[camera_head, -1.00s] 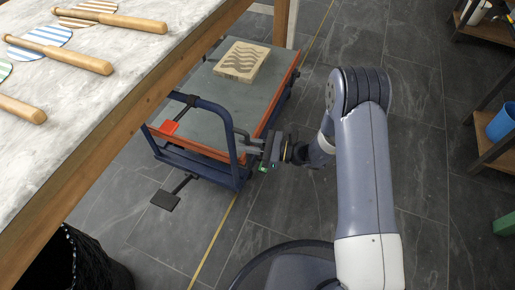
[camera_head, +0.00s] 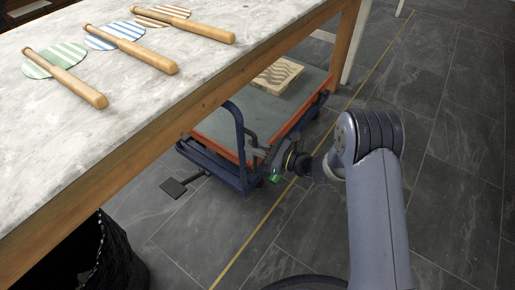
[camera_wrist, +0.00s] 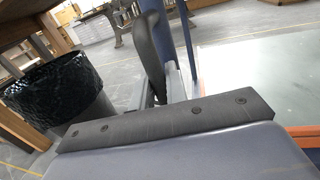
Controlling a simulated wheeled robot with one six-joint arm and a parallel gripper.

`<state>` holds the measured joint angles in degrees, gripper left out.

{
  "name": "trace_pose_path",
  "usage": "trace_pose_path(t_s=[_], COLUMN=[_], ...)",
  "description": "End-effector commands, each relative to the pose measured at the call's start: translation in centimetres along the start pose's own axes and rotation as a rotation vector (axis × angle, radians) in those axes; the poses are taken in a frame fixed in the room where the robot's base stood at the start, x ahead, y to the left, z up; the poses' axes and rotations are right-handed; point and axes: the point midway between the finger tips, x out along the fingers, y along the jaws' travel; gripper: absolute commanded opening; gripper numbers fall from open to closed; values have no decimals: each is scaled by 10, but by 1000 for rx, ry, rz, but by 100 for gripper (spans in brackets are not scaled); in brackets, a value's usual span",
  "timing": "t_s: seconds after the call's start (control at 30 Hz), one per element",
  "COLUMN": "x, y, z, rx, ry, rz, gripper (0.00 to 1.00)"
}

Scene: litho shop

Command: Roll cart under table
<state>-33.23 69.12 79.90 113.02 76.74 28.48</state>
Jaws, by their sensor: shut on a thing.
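The cart (camera_head: 228,134) has a grey top with an orange rim and a dark blue frame. In the head view it stands partly beneath the long table (camera_head: 95,85), whose edge hides its far left part. A carved wooden block (camera_head: 277,76) lies on the cart top, partly hidden by the table. My gripper (camera_head: 257,153) is shut on the cart's blue handle (camera_head: 238,125) at its near end. In the wrist view a dark finger (camera_wrist: 152,55) shows beside a blue upright, with the pale cart top (camera_wrist: 265,75) at right.
Wooden rollers (camera_head: 131,48) and striped round pads (camera_head: 56,60) lie on the table. A table leg (camera_head: 345,50) stands beyond the cart. A black bin (camera_head: 120,258) stands at lower left. A yellow floor line (camera_head: 245,236) runs beside the cart. The floor at right is clear.

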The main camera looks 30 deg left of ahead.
Motion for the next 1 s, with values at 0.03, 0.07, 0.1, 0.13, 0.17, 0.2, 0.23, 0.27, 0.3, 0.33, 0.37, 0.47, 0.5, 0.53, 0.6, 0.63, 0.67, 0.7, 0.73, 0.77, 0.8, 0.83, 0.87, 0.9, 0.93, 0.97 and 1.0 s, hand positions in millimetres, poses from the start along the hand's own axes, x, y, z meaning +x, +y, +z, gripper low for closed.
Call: trace_pose_path(t_s=[0.03,0.07,0.1,0.13,0.17,0.2,0.23,0.27,0.3,0.33,0.37,0.47,0.5,0.53,0.6,0.63,0.67,0.7,0.73,0.77,0.8,0.83,0.87,0.9,0.93,0.97,1.0], x=[2,2,3,3,3,3,3,3,3,2,2,2,2,2,2,1,0,-2,-4,-8,-13,-18,-23,-32,-38,-44,-53], y=[-1,-1,-1,-1,-1,-1,-2,-2,-1,-1,-1,-1,-1,-1,-1,-1,-1,-1,-1,-2,-2,-2,-2,-2,-2,-2,-2], z=[1,1,1,2,2,2,2,2,2,2,1,1,1,1,1,1,1,1,2,2,2,3,3,3,3,3,3], rx=[-3,-4,-4,-4,-4,-5,-5,-5,-5,-5,-4,-4,-3,-3,-3,-3,-3,-2,-2,-2,-1,0,0,0,0,0,1], ry=[-1,-2,-2,-2,-2,-2,-2,-2,-2,-2,-2,-1,-1,-1,-1,-1,-1,0,0,0,0,0,0,0,0,0,0], rz=[-2,-2,-2,-2,-2,-2,-2,-2,-2,-2,-2,-2,-2,-2,-2,-2,-2,-3,-3,-4,-5,-5,-5,-7,-6,-6,-7], gripper=[0,0,0,0,0,15,18,20,23,26,28,32,32,32,32,32,32,32,32,32,32,32,32,32,32,32,32])
